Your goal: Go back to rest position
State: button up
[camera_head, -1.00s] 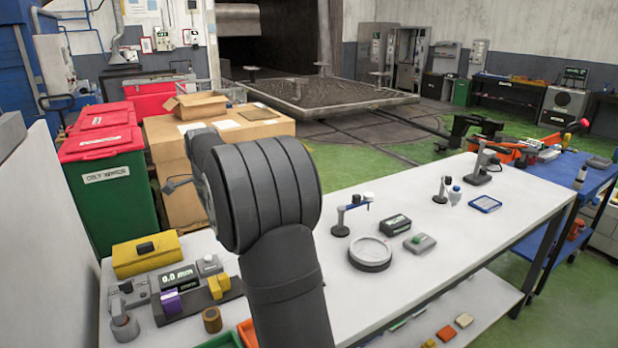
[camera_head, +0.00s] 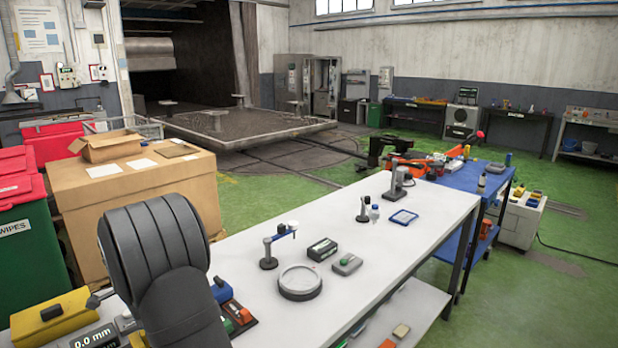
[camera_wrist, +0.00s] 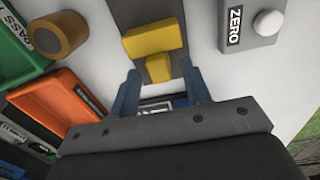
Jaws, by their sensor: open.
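In the wrist view, my gripper (camera_wrist: 160,90) shows two blue fingers spread apart. A yellow T-shaped piece (camera_wrist: 154,40) on a dark base shows beyond the gap between the fingertips. I see nothing held between the fingers, though a small dark blue and white patch behind the gripper body is only partly visible. In the head view my dark arm rises at the lower left over the white bench (camera_head: 370,270), and the gripper itself is hidden there.
In the head view, a round dish (camera_head: 300,282) and stand (camera_head: 268,255) are right of my arm. A cardboard box (camera_head: 130,200) stands behind it.

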jog(key=shift+f, duration=0.9)
jog(key=shift+s+a, duration=0.2)
jog(key=o, duration=1.2)
jog(key=shift+r, duration=0.1)
jog(key=shift+o, duration=0.2)
notch_tip(320, 180, up, 19)
jog(key=s+a, duration=0.1)
notch_tip(320, 180, down, 9)
jog(key=shift+s, duration=0.2)
